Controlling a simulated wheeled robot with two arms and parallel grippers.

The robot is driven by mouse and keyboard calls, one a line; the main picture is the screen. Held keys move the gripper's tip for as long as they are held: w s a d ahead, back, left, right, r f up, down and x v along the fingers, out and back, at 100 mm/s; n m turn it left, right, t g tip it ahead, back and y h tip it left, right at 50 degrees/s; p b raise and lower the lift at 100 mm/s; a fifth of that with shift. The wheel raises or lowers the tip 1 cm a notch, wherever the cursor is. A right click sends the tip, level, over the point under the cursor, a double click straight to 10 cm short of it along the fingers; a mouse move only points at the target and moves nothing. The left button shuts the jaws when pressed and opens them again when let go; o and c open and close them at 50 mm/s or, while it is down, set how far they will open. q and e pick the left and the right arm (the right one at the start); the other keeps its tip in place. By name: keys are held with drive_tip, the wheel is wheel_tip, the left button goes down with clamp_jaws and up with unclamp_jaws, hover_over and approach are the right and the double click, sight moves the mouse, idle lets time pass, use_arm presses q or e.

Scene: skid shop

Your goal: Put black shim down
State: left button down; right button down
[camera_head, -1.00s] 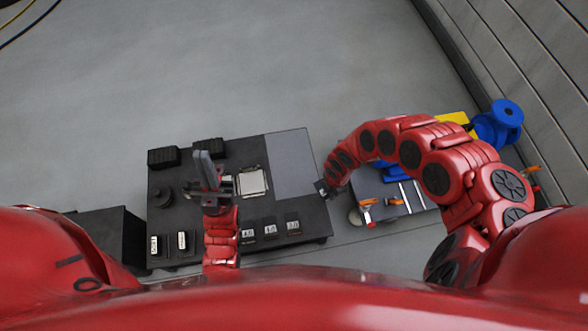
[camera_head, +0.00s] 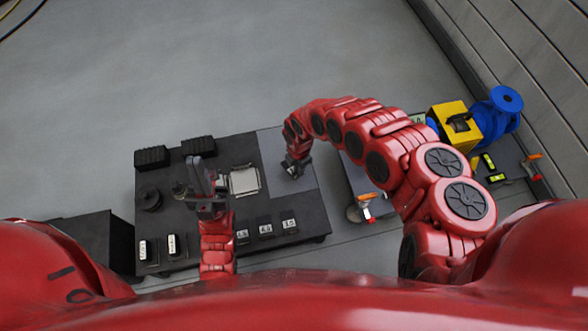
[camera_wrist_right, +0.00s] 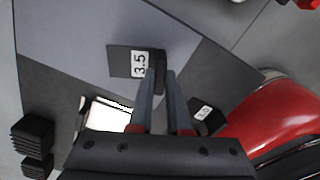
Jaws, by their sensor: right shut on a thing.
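The black shim (camera_wrist_right: 119,61), a flat dark piece with a white "3.5" label, shows in the right wrist view at the fingertips. My right gripper (camera_wrist_right: 160,78) is shut on its edge. In the head view my right gripper (camera_head: 293,170) is over the grey pad (camera_head: 270,146) on the right of the black table (camera_head: 165,215); the shim is small and dark there. I cannot tell whether it touches the pad. My left gripper (camera_head: 204,178) is over the left-middle of the table, fingers pointing away from me; its opening is unclear.
A silver square plate (camera_head: 244,180) lies left of the pad. Several labelled shims (camera_head: 266,230) stand along the near side. Black blocks (camera_head: 152,157) sit at the far left. A second table with blue (camera_head: 490,120) and yellow (camera_head: 452,118) parts is at right.

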drive_tip(key=shift+w+a+f+b, duration=0.15)
drive_tip(key=shift+w+a+b, duration=0.25)
drive_tip(key=shift+w, duration=0.25)
drive_tip(key=shift+w+a+f+b, duration=0.1)
drive_tip(key=shift+w+a+b, duration=0.2)
drive_tip(key=shift+w, duration=0.3)
drive_tip(key=shift+f+b, duration=0.95)
drive_tip(key=shift+f, duration=0.8)
drive_tip(key=c, duration=0.9)
unclamp_jaws()
drive_tip(key=shift+o, duration=0.2)
